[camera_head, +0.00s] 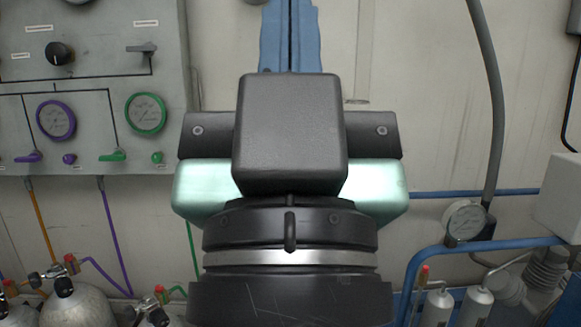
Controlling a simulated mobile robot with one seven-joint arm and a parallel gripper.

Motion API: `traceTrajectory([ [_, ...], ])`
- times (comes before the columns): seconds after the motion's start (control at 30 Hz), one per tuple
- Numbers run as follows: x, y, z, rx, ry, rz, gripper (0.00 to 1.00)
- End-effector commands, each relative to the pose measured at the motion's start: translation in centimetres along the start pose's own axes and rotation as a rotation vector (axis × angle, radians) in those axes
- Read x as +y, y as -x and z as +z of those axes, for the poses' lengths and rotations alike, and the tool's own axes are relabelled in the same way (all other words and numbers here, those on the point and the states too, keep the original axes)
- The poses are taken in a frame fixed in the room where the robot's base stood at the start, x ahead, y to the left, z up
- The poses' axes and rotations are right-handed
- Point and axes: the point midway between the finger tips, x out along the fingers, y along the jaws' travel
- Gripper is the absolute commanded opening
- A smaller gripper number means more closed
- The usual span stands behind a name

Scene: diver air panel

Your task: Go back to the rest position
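My gripper (290,135) fills the middle of the head view, seen from behind. Its dark housing has pale green metal parts at left and right, and a black wrist with a silver ring sits below it. The fingers are hidden behind the housing, so I cannot see whether they are open or shut or hold anything. The grey air panel (85,85) is on the wall at the left, with a black knob (60,54), a grey lever (142,48), a purple gauge (56,120) and a green gauge (146,114).
Grey gas cylinders (72,305) with valves stand at the lower left, below coloured hoses. At the right are a blue pipe rail (430,262), a small gauge (466,220), a thick grey hose (490,90) and a white box (560,197). A blue cloth-like item (305,38) shows behind the gripper.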

Motion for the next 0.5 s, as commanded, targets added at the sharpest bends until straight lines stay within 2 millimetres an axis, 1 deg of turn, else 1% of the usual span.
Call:
traceTrajectory([
  [0.03, 0.0, -2.5, -2.3, 0.0, 0.0, 0.0, 0.0],
  [0.3, 0.0, -8.5, -8.1, 0.0, 0.0, 0.0, 0.0],
  [0.4, 0.0, -10.6, -10.0, 0.0, 0.0, -0.001, 0.0],
  [0.5, 0.0, -12.2, -11.6, 0.0, 0.0, -0.001, 0.0],
])
